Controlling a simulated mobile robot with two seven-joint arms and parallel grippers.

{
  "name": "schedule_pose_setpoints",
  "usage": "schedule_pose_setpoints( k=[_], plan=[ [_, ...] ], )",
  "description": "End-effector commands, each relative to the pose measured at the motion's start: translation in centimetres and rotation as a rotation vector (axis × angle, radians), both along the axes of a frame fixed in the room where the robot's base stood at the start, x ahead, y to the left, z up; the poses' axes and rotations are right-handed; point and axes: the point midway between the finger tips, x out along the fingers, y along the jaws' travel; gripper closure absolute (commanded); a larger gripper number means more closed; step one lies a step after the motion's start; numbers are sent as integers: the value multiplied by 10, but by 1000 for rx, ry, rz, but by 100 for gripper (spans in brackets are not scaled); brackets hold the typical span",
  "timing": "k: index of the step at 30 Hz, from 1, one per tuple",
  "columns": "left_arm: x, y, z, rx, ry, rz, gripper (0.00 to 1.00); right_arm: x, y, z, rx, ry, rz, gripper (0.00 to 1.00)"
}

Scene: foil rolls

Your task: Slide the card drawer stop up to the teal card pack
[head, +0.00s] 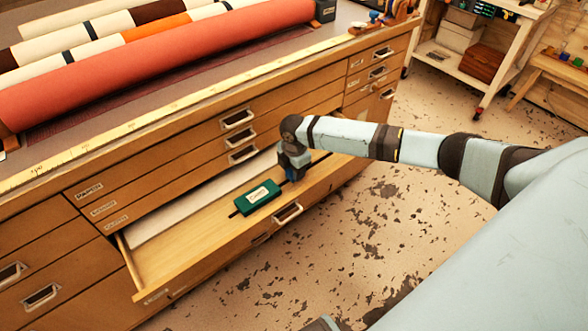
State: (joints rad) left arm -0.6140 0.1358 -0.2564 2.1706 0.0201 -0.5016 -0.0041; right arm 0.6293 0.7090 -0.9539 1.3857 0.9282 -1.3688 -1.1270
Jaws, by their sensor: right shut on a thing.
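The teal card pack (258,197), a dark green-teal box with a pale label, lies in the open drawer (185,240). It sits over a thin dark rail (322,159) that runs along the drawer floor. My right gripper (295,176) points down into the drawer just right of the pack, over the rail. It is shut on the card drawer stop, which is small and mostly hidden by the fingers. Only a small gap shows between the gripper and the pack. My left gripper is not in view.
The wooden cabinet (190,150) has several shut drawers above and beside the open one. Large rolls, one of them red (150,65), lie on its top behind a yellow ruler edge (130,125). A white shelf cart (470,55) stands at the back right. The speckled floor is clear.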

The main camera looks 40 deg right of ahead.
Motion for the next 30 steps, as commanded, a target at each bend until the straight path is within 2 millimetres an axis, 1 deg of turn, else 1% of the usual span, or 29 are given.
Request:
schedule_pose_setpoints(
  k=[4,6,8,9,13,17,18,20,21,30],
  plan=[
    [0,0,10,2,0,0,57,-1,15,3,1,2,2,100],
    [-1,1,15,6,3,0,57,-3,28,4,2,3,3,100],
    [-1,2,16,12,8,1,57,-4,38,4,2,3,2,100],
    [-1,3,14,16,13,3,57,-4,42,3,1,3,2,100],
    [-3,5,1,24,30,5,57,-4,44,0,-1,2,0,100],
    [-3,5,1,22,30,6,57,-4,44,0,0,2,0,100],
    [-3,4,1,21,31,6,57,-4,44,0,0,1,0,55],
    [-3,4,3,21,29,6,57,-4,44,0,0,1,0,42],
    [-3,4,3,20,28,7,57,-4,44,0,0,1,0,33],
    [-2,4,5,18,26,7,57,-3,44,1,0,0,0,32]
  ],
)
